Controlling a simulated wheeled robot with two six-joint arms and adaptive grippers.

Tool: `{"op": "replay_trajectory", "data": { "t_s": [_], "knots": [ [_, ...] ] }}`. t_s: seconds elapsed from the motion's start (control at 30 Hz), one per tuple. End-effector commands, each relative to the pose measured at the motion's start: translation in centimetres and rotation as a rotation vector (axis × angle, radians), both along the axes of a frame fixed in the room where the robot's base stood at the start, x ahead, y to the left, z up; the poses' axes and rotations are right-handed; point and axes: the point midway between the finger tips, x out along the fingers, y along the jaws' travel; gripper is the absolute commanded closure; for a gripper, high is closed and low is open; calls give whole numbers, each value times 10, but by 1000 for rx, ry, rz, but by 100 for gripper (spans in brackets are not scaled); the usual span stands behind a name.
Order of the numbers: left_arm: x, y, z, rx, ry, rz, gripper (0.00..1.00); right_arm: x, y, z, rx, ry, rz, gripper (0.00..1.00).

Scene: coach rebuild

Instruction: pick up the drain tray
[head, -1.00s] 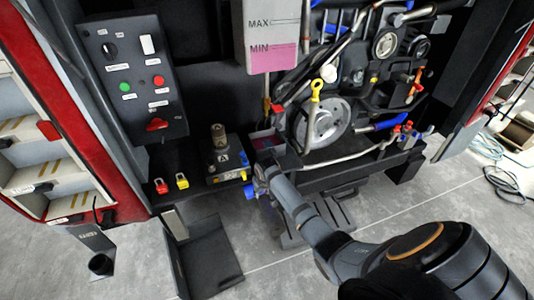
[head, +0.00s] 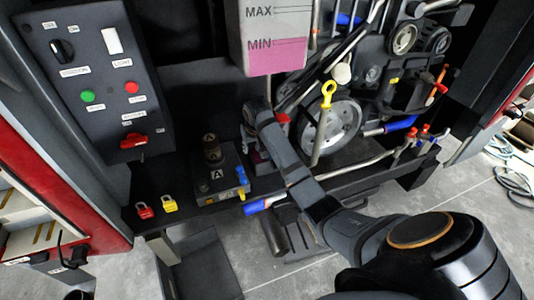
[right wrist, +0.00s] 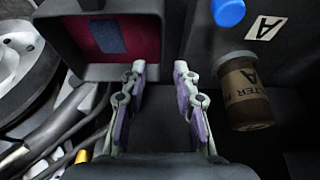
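The drain tray (right wrist: 80,72) looks like a grey open box with dark red inside and a dark blue patch, at the top left of the right wrist view. In the head view a small part of it (head: 257,156) shows beside my right arm, which hides most of it. My right gripper (right wrist: 160,72) is open, with its two purple-padded fingers apart at the tray's near right corner. I see nothing held; whether a tray wall lies between the fingertips I cannot tell. My left gripper is not in view.
A brown filter marked A (right wrist: 243,92) stands close right of my right gripper, with a blue cap (right wrist: 228,12) beyond. Hoses and a pulley (head: 330,125) crowd the other side. A MAX/MIN reservoir (head: 272,40) hangs above. Red and yellow padlocks (head: 169,204) sit left.

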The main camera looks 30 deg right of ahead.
Motion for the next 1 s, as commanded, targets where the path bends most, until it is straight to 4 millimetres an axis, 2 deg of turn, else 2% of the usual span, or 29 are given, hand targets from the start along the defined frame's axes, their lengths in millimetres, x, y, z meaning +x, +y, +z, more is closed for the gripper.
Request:
{"op": "replay_trajectory", "data": {
  "t_s": [0.1, 0.27, 0.37, 0.53, 0.63, 0.8, 1.0],
  "knots": [
    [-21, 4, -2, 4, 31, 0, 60, 5, -1, -14, 1, 4, 0, 70],
    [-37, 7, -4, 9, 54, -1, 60, 15, -3, -40, 2, 3, 0, 70],
    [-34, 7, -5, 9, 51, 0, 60, 19, -4, -48, 1, 1, 0, 70],
    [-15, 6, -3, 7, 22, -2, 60, 20, -4, -53, 0, 2, 0, 70],
    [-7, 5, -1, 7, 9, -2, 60, 25, -5, -68, 1, 3, 0, 70],
    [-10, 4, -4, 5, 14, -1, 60, 35, -6, -93, 0, 1, 0, 70],
    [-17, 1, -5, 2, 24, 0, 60, 37, -7, -98, -1, -1, 1, 70]
  ]
}}
